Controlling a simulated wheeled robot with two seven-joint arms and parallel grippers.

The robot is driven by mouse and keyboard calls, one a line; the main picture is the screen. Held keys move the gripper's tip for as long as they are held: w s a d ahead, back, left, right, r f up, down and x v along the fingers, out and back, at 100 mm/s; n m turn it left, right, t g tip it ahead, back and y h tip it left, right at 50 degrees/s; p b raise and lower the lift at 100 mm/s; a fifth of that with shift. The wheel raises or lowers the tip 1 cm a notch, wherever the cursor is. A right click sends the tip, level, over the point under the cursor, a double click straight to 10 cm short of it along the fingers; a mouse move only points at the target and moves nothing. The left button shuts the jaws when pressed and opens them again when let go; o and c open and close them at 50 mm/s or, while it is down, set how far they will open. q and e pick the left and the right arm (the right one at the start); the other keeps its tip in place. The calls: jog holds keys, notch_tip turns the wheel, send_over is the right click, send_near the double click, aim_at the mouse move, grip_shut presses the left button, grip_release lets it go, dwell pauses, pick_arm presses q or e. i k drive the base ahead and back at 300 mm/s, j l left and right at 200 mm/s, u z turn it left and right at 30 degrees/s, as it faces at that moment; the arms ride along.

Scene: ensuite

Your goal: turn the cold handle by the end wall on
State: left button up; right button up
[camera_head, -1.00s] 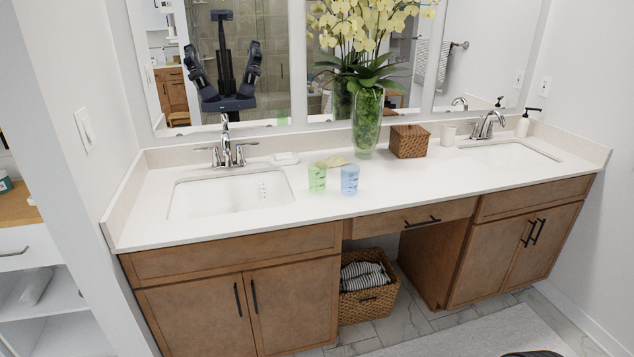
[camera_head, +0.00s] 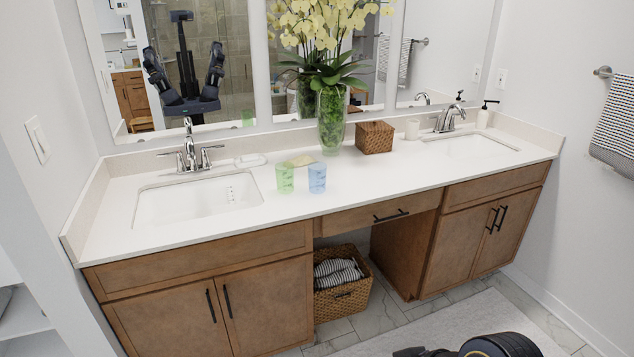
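The left faucet (camera_head: 190,150) is chrome, with a spout between two lever handles, and stands behind the left sink (camera_head: 198,200). One lever (camera_head: 172,153) points left, towards the left side wall; the other (camera_head: 210,152) points right. The right faucet (camera_head: 448,119) stands behind the right sink (camera_head: 468,148), near the right wall; its handles are too small to tell apart. No water shows at either spout. Neither gripper shows directly. The mirror reflects my raised, folded arms, too small to read the grippers. A dark, yellow-ringed part of mine shows at the bottom right.
A green cup (camera_head: 285,178), a blue cup (camera_head: 317,178), a soap dish (camera_head: 250,160), a flower vase (camera_head: 332,120) and a woven box (camera_head: 375,137) stand on the white counter (camera_head: 390,183). A basket (camera_head: 343,302) sits below. A towel (camera_head: 615,125) hangs right. The floor in front holds a pale rug (camera_head: 450,325).

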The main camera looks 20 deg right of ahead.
aim_at(203, 149)
jog(key=i+u, duration=0.1)
jog(key=u, duration=0.5)
jog(key=i+l+u, duration=0.5)
jog(key=i+l, duration=0.2)
jog(key=i+l+u, duration=0.2)
jog(key=l, duration=0.4)
jog(key=i+l, duration=0.5)
jog(key=l, duration=0.15)
